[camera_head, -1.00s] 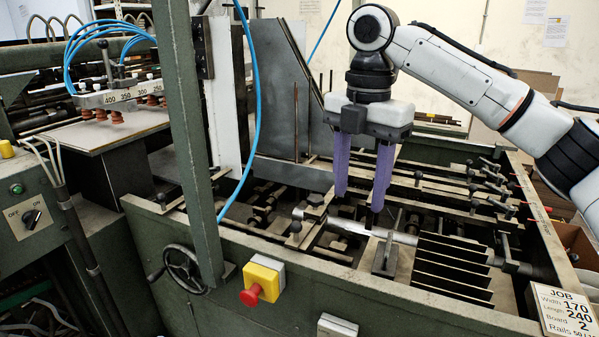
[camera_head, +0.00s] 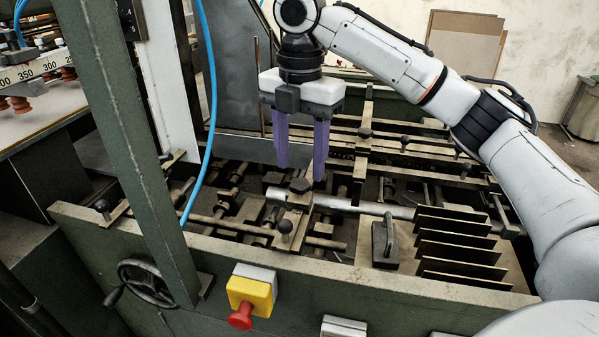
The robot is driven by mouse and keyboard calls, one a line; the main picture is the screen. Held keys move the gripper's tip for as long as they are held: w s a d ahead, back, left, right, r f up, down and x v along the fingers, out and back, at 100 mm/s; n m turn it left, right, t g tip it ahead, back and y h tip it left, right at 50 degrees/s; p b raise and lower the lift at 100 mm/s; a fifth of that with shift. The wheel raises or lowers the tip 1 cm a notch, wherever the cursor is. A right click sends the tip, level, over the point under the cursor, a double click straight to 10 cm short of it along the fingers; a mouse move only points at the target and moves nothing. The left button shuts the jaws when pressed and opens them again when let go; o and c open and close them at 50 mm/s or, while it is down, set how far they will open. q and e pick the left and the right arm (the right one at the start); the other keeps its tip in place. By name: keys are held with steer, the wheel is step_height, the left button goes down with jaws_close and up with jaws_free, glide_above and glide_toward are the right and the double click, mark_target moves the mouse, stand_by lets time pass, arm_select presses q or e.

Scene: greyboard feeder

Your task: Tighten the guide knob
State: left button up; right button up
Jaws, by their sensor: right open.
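My right gripper (camera_head: 301,172) comes down from the top centre with two purple fingers, open and apart, pointing down. A dark many-sided knob (camera_head: 299,186) sits on a metal block on the silver bar (camera_head: 355,206), just below and between the fingertips in the picture. I cannot tell whether the fingers touch it. A round black knob (camera_head: 285,226) on a short stem stands nearer the front, below the gripper. Another black knob (camera_head: 102,206) is at the left. Which one is the guide knob is not marked. My left gripper is not in view.
A green upright post (camera_head: 125,150) and a blue hose (camera_head: 211,100) stand left of the gripper. Dark upright plates (camera_head: 460,250) and a black handled block (camera_head: 385,243) are at the right. A red stop button (camera_head: 240,316) is on the front wall.

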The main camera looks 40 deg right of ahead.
mark_target(300, 182)
steer(key=shift+f, duration=1.7)
steer(key=c, duration=1.1)
